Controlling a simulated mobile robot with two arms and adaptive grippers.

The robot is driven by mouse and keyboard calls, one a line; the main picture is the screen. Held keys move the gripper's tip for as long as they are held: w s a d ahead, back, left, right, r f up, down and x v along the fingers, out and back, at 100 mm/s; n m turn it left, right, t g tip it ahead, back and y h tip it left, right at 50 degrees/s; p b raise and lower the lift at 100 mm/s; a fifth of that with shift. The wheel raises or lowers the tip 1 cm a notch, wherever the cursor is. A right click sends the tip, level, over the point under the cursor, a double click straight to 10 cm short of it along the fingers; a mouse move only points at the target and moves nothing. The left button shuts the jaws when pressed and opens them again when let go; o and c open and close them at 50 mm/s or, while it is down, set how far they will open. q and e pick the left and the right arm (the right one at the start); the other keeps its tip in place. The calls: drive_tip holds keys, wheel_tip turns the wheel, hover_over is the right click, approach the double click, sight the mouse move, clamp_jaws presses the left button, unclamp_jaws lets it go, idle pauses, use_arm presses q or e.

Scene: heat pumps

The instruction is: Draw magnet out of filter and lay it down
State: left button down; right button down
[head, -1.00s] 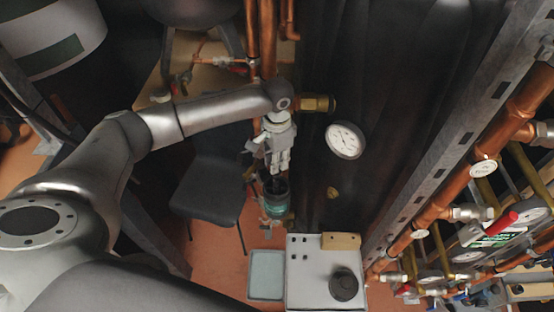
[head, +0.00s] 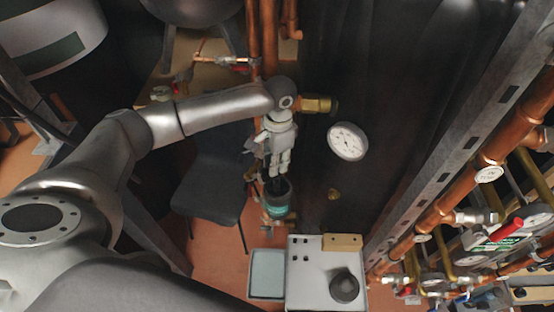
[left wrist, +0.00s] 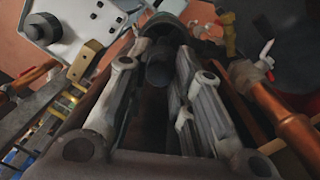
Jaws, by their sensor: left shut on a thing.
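The filter (head: 277,203) is a dark, upright cup with a teal band, on the copper pipework in the middle of the head view. Its round rim (left wrist: 163,20) shows at the top of the left wrist view. My left gripper (head: 278,173) is just above the filter's mouth, pointing down. It is shut on the magnet, a dark rod (left wrist: 159,69) between the fingers in the left wrist view. The rod points toward the filter's mouth; how far it sits inside is hard to tell. My right gripper is not in view.
A pale flat tray (head: 267,252) lies beside a white box with a black knob (head: 345,286). A round gauge (head: 347,141) is right of the gripper. Copper pipes (head: 268,45) run behind it. A dark chair (head: 210,188) stands left; a pipe rack fills the right.

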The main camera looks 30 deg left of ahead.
sight(276, 179)
use_arm(q)
drive_tip(key=shift+w+f+t+b, duration=0.15)
drive_tip(key=shift+w+t+b, duration=0.35)
drive_tip(key=shift+w+b, duration=0.35)
drive_tip(key=shift+w+d+f+b, duration=0.1)
drive_tip(key=shift+f+b, duration=0.45)
drive_tip(key=shift+f, duration=0.95)
drive_tip(key=shift+w+d+f+b, duration=0.1)
drive_tip(key=shift+f+b, duration=0.4)
drive_tip(key=shift+f, duration=0.95)
drive_tip(key=c, duration=1.2)
unclamp_jaws()
drive_tip(key=shift+c, duration=0.2)
